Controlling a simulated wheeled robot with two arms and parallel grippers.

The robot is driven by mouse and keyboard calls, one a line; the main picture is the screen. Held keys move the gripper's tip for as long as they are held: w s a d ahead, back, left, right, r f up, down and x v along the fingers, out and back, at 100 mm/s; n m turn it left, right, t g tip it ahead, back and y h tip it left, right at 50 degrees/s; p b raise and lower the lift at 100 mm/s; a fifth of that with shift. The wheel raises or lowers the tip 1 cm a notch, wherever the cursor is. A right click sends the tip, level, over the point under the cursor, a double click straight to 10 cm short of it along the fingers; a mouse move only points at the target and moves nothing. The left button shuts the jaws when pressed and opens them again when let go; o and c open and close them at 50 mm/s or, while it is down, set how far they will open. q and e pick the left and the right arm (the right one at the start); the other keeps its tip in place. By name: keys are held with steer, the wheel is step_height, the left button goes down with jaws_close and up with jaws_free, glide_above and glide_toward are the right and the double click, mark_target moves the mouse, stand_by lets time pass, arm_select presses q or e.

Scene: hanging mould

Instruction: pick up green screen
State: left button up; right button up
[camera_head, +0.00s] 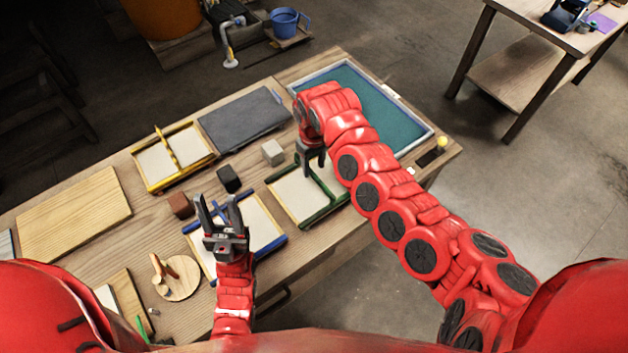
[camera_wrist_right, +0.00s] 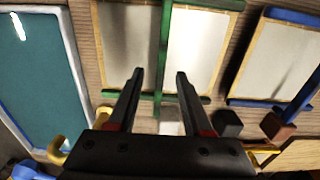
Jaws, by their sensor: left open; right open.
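The green screen (camera_head: 282,186) is a pale framed panel with green bars, lying on the table right of centre in the head view. In the right wrist view its pale panel (camera_wrist_right: 198,50) and green bar (camera_wrist_right: 165,45) show ahead of the fingers. My right gripper (camera_head: 311,168) is open and empty, pointing down above the green screen, which it partly hides. In the right wrist view the right gripper (camera_wrist_right: 157,78) has its two fingers apart across the green middle bar's near part. My left gripper (camera_head: 219,208) is open and empty over the blue-barred screen (camera_head: 262,222).
A large teal framed tray (camera_head: 390,110) lies right of the green screen. A grey block (camera_head: 272,152), a black block (camera_head: 229,179) and a brown block (camera_head: 180,205) stand behind the screens. A yellow-barred screen (camera_head: 196,148) and dark slab (camera_head: 243,120) lie farther back.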

mark_target(314, 174)
steer(key=f+p, duration=0.1)
steer(key=f, duration=0.2)
steer(key=shift+s+f+p, duration=0.2)
steer(key=shift+f+p, duration=0.1)
steer(key=shift+p, duration=0.05)
steer(key=shift+f, duration=0.4)
jaws_close()
